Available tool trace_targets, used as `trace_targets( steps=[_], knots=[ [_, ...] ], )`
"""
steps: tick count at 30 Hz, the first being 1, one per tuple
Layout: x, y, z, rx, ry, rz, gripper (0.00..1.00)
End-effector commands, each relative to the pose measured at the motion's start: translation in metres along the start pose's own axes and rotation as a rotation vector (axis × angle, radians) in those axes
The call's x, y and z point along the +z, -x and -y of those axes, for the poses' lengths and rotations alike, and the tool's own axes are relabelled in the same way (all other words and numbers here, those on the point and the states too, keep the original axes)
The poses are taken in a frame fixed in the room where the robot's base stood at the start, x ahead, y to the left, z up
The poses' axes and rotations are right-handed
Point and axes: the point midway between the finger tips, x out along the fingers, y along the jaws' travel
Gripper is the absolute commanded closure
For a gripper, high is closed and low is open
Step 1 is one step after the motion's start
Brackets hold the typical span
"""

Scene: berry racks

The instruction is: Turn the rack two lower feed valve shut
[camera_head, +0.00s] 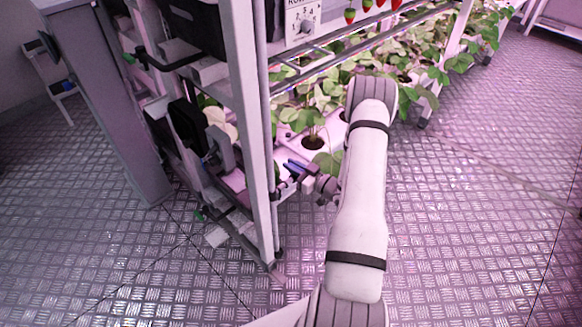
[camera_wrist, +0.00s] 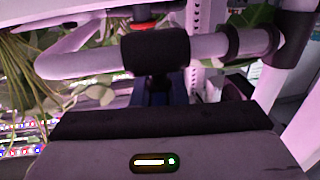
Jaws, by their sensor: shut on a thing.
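My gripper (camera_head: 293,182) reaches in at the lower level of the rack, just right of the front post. A blue part (camera_head: 296,165), which looks like the feed valve's handle, is at the gripper's fingers. The gripper is shut on it, though the fingers are small and partly hidden. In the wrist view, the gripper's dark body with a lit indicator fills the bottom. Beyond it a grey pipe (camera_wrist: 85,62) with a black collar (camera_wrist: 155,51) crosses the picture, and a dark blue part (camera_wrist: 153,97) shows below the collar. The handle's exact angle cannot be told.
The rack's white front post (camera_head: 250,130) stands just left of the gripper. Leafy strawberry plants (camera_head: 315,120) and their white trough are close above it. Dark boxes (camera_head: 187,128) sit on the rack's end at left. The metal floor at right (camera_head: 480,210) is clear.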

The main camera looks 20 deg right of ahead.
Motion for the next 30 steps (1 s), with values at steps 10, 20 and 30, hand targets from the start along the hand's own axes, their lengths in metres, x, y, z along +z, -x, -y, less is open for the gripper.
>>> trace_targets(
  steps=[10,20,30],
  knots=[
    [0.0011,-0.0004,0.0020,0.092,-0.005,0.001,1.00],
    [0.0010,0.0007,0.0002,0.141,-0.005,0.002,1.00],
    [0.0009,0.0010,-0.0011,0.143,-0.003,0.002,0.68]
  ],
)
